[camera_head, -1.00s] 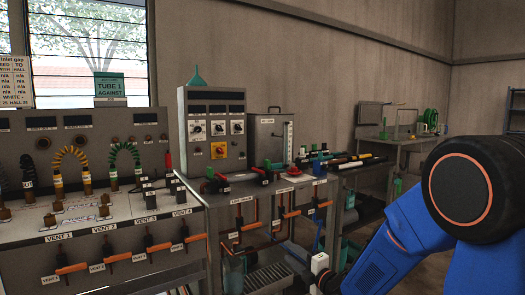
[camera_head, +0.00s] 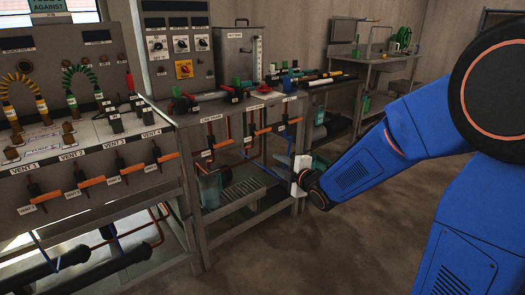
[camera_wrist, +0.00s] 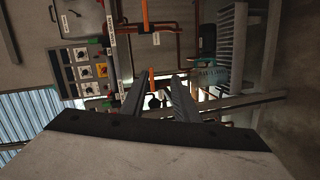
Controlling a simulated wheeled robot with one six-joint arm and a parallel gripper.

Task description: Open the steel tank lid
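The steel tank (camera_head: 233,58) is a grey box at the back of the bench, right of the switch cabinet. Its flat lid (camera_head: 242,28) looks shut and has a dark handle (camera_head: 241,21) on top. In the wrist view, which is turned sideways, the tank (camera_wrist: 85,18) shows at the upper left, partly cut off. My gripper (camera_head: 300,172) is low in front of the bench's right end, below and right of the tank; its fingers are hard to see there. In the wrist view my gripper (camera_wrist: 160,78) has its two fingers apart with nothing held between them.
The switch cabinet (camera_head: 181,48) stands left of the tank. Valves and pipes with a red part (camera_head: 265,89) lie on the bench top before it. Orange pipes (camera_head: 250,128) run below. A sink bench (camera_head: 385,58) stands behind at right. Open floor (camera_head: 330,235) lies in front.

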